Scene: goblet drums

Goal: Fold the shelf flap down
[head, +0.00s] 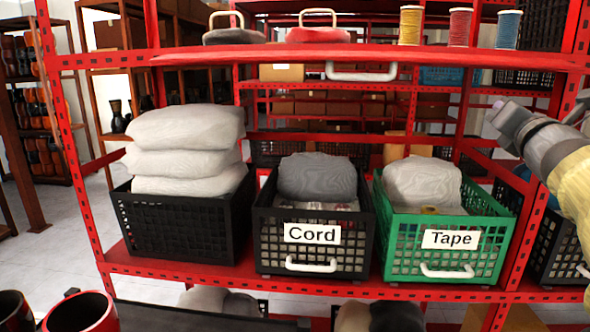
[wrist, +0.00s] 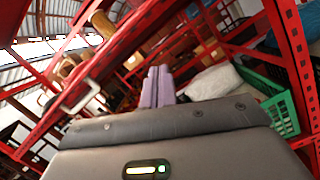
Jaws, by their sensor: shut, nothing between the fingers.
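The shelf flap (head: 250,57) is a red board along the front of the upper shelf, seen nearly edge-on and looking about level. Its pale handle (head: 361,76) hangs below its front edge. The handle also shows in the wrist view (wrist: 80,97), left of my fingers. My gripper (head: 496,106) is at the right, lower than the flap and to the right of the handle, apart from both. In the wrist view my gripper's purple fingers (wrist: 158,86) are together, with nothing between them. The flap's hinge cannot be made out.
Below stand a black bin (head: 185,225) with stacked white sacks, a black Cord bin (head: 312,258) and a green Tape bin (head: 450,262). Thread spools (head: 459,27) and handled lids (head: 318,33) sit above. A red upright (head: 545,170) is close to my arm. Space before the handle is clear.

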